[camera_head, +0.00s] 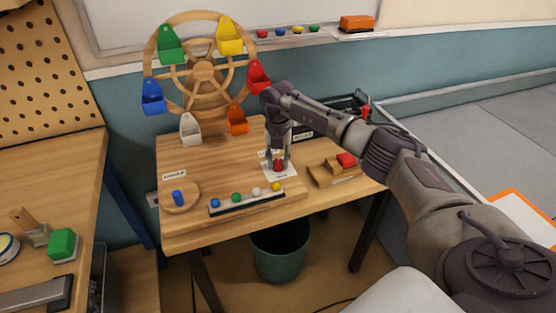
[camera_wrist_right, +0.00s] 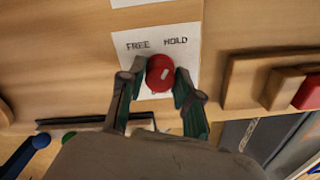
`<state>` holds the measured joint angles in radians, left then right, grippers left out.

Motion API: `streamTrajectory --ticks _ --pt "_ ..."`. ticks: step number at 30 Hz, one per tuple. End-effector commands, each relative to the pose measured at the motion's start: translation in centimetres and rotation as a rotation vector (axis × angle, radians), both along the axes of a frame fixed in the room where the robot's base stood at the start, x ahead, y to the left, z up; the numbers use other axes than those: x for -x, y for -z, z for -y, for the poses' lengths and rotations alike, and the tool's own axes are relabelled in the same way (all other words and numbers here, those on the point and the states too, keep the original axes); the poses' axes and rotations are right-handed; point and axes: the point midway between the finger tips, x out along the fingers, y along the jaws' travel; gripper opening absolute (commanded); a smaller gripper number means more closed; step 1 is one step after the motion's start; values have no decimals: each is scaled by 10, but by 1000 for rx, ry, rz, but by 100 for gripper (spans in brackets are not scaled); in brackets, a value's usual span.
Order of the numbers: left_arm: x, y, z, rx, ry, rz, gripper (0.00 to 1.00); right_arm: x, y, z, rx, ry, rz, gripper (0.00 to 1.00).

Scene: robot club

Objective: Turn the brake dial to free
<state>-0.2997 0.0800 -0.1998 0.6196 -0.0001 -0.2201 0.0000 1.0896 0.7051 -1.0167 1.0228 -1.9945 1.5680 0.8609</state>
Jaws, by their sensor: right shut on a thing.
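The brake dial (camera_wrist_right: 159,76) is a round red knob with a short white mark. It sits on a white card (camera_wrist_right: 131,42) printed FREE at the left and HOLD at the right. In the wrist view the mark tilts up and to the right, toward HOLD. My right gripper (camera_wrist_right: 160,82) is shut on the dial, one finger on each side. In the head view my right gripper (camera_head: 278,163) reaches straight down over the dial (camera_head: 278,168) and covers part of it. My left gripper is not in view.
A wooden wheel (camera_head: 204,70) with several coloured buckets stands behind. A rack of coloured balls (camera_head: 246,201) lies in front of the dial. A wooden block with a red top (camera_head: 346,160) is to the right. A round base with a blue peg (camera_head: 179,197) is at the left.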

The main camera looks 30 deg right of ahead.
Motion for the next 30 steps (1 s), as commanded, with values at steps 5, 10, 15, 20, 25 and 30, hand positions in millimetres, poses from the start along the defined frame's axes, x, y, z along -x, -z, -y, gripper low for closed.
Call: streamTrajectory --ticks 5,10,15,20,25,30 --pt "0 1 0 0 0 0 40 0 -1 0 1 -78 2 0" --pt "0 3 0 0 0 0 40 0 -1 1 0 -206 1 0" --pt "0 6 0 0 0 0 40 0 -1 1 1 -365 2 0" --pt "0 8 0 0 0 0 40 -1 -1 1 1 -517 2 0" --pt "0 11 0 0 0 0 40 -1 -1 0 1 -678 3 0" --pt "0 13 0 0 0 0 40 -1 -1 1 2 -834 3 0"
